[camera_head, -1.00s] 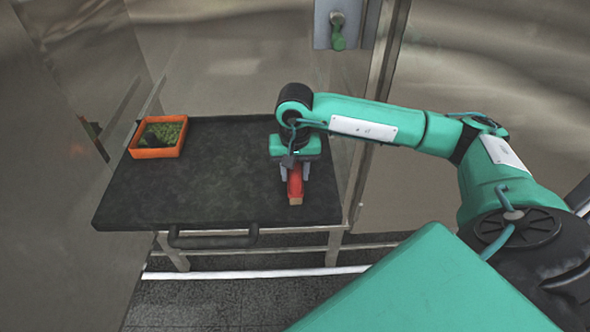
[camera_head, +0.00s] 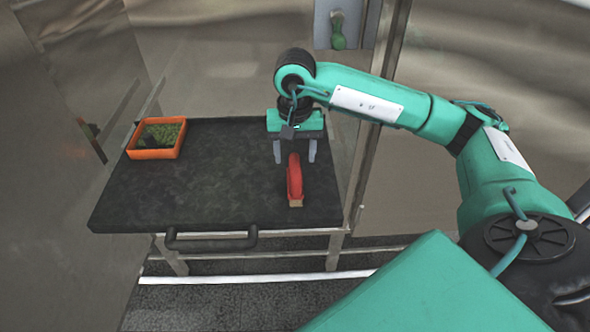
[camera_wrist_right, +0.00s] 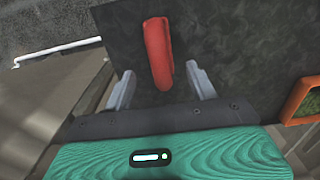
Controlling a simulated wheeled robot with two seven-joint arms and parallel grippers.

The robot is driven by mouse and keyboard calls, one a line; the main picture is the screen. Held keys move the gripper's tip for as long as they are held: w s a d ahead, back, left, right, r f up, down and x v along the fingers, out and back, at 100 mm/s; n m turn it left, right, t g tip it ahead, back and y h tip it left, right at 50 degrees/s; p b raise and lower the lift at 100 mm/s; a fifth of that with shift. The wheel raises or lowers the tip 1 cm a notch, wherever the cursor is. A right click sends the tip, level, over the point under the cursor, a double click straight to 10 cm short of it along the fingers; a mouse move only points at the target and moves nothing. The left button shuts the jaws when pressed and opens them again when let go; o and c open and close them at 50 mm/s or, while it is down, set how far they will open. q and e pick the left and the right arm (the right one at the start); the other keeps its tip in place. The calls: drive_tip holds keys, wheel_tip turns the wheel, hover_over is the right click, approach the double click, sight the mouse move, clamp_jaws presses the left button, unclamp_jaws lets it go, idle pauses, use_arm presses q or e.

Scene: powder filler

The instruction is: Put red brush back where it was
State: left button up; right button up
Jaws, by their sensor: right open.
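The red brush (camera_head: 295,180) lies on the dark table (camera_head: 200,195) near its right side, its pale end toward the front edge. In the right wrist view the brush (camera_wrist_right: 158,52) lies ahead of and between the two fingers, touching neither. My right gripper (camera_head: 295,158) is open and empty, a little above and behind the brush. Its fingers also show spread wide in the right wrist view (camera_wrist_right: 163,85). My left gripper is not in view.
An orange bin (camera_head: 157,152) with green contents stands at the table's back left corner. A black handle (camera_head: 212,242) runs along the front edge. Metal walls stand at the left and behind; a metal post (camera_head: 372,150) rises at the right. The table's middle is clear.

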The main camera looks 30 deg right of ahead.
drive_tip(key=shift+r+b, duration=0.45)
drive_tip(key=shift+r, duration=2.3)
